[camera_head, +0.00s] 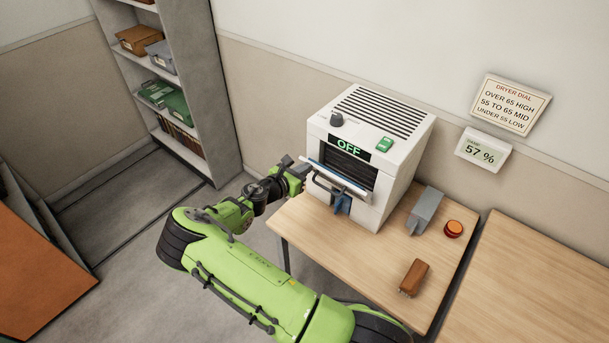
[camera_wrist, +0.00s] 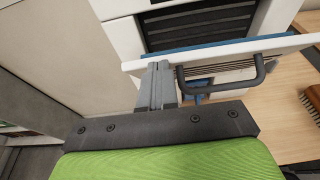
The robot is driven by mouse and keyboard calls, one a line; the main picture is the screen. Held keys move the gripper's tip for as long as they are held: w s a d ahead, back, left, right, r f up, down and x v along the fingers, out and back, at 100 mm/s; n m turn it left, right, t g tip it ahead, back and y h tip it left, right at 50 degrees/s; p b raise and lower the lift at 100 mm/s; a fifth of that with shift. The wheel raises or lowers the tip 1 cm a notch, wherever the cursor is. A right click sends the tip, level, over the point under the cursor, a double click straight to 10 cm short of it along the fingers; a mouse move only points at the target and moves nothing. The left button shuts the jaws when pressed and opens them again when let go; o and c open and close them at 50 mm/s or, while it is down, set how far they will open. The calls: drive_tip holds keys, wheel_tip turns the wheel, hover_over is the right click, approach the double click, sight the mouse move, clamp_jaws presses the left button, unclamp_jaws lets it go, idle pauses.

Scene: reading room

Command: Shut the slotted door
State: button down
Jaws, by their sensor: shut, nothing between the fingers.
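The white dryer box (camera_head: 384,158) stands on the wooden table with its display reading OFF. Its door (camera_head: 338,178) is a white panel with a blue inner edge, standing out from the front, open; a dark slatted opening shows above it. The door also shows in the wrist view (camera_wrist: 225,48), with a dark bar handle (camera_wrist: 232,84) on its outer side. My gripper (camera_head: 303,165) is at the door's left end. In the wrist view its fingers (camera_wrist: 158,72) are together and empty, left of the handle and overlapping the door's edge. I cannot tell whether they touch it.
A blue item (camera_head: 342,204) is below the door. On the table are a grey block (camera_head: 425,209), an orange-red round button (camera_head: 453,229) and a brown brush (camera_head: 413,277). A shelf unit (camera_head: 190,90) stands at the left. Wall signs hang at the right. Floor left of the table is clear.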

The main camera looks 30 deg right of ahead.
drive_tip(key=shift+w+d+r+p, duration=0.4)
drive_tip(key=shift+d+r, duration=0.25)
drive_tip(key=shift+d, duration=0.6)
drive_tip(key=shift+w+d+r+p, duration=0.3)
drive_tip(key=shift+w+d+r, duration=0.3)
drive_tip(key=shift+d, duration=0.7)
drive_tip(key=shift+w+d+r+p, duration=0.4)
drive_tip(key=shift+d+r, duration=0.3)
drive_tip(key=shift+d, duration=0.55)
